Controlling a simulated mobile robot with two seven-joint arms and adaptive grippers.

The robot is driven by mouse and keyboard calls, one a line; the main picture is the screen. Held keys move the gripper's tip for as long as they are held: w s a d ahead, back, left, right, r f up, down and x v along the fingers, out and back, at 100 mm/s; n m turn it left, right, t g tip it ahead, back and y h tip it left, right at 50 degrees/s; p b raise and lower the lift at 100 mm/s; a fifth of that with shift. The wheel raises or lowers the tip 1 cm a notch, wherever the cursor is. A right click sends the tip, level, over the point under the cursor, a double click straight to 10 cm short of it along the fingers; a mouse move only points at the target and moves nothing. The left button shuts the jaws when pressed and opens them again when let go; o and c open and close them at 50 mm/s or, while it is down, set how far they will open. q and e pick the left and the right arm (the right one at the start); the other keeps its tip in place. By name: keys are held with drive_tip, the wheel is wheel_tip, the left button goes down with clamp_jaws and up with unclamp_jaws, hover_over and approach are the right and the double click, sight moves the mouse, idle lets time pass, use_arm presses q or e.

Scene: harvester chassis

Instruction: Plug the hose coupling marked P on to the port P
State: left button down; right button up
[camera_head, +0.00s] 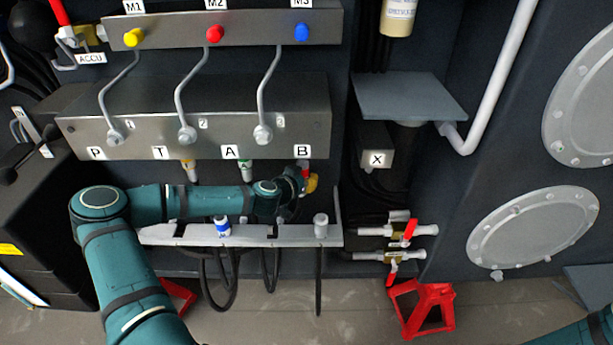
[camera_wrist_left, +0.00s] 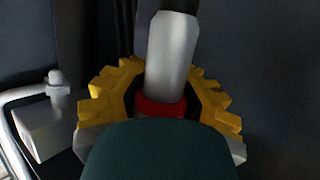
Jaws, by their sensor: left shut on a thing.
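My left gripper (camera_head: 311,184) is shut on a silver cylindrical coupling with a red band (camera_wrist_left: 170,65), just below the label B (camera_head: 302,151). In the left wrist view, its yellow toothed jaws (camera_wrist_left: 160,108) sit around the red band. I see no letter on this coupling. The label P (camera_head: 95,153) is at the left end of the grey valve block; the port below it is not visible. A blue-banded coupling (camera_head: 222,227) and a pale grey one (camera_head: 320,226) stand in the rack; their marks cannot be read. My right gripper is out of view.
The metal rack (camera_head: 270,236) runs below my left forearm, with black hoses hanging under it. Ports with tan (camera_head: 189,170) and green (camera_head: 246,170) bands hang below the block. Red-handled valves (camera_head: 408,230) and a red stand (camera_head: 424,306) are at the right.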

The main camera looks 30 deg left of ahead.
use_arm(q)
drive_tip(key=s+d+r+p, duration=0.2)
drive_tip(key=s+d, duration=0.6)
drive_tip(key=s, duration=0.5)
drive_tip(key=shift+s+d, duration=0.2)
drive_tip(key=shift+s, duration=0.15)
idle(0.4)
drive_tip(key=s+a+p, duration=0.2)
drive_tip(key=s+a, duration=0.6)
drive_tip(key=a, duration=0.5)
drive_tip(key=s+a+p, duration=0.2)
drive_tip(key=s+a, duration=0.6)
drive_tip(key=a, duration=0.6)
drive_tip(key=s+a+p, duration=0.2)
drive_tip(key=s+a, duration=0.7)
drive_tip(key=a, duration=0.5)
drive_tip(key=shift+p, duration=0.35)
idle(0.8)
